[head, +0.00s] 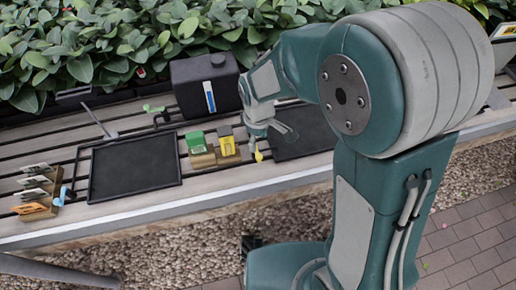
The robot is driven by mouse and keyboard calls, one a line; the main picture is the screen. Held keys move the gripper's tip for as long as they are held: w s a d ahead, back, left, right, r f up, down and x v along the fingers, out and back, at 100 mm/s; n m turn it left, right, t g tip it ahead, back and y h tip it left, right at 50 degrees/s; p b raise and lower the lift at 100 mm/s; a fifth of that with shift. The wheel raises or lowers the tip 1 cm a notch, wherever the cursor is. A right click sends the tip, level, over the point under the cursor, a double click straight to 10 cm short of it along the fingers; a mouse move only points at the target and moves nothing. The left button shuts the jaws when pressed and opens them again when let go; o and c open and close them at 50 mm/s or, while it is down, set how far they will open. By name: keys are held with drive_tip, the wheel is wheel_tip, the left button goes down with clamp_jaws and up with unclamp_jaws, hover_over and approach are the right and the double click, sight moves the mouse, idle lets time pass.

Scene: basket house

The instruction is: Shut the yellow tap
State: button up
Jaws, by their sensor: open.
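A small yellow piece, which looks like the yellow tap's handle (258,155), shows at the front of the bench, just below my gripper. My gripper (270,134) is open and points down over the bench beside this yellow piece. I cannot tell whether a finger touches it. The tap's body is hidden or too small to make out, and so is whether the tap is open or shut.
Left of my gripper stand a green packet (196,142) and a yellow packet (228,147) in a wooden holder. Black trays (135,165) lie on the slatted bench. A black canister (205,85), a green tap (153,108) and a blue tap (62,196) are farther left.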

drive_tip(key=shift+r, duration=2.1)
drive_tip(key=shift+a, duration=0.1)
drive_tip(key=s+d+r+m+t, duration=0.5)
drive_tip(key=s+d+r+m, duration=0.6)
drive_tip(key=d+r, duration=0.5)
drive_tip(key=s, duration=0.2)
drive_tip(key=shift+s+d+m+t, duration=0.25)
drive_tip(key=shift+s+m+t, duration=0.05)
drive_tip(key=shift+s+m, duration=0.1)
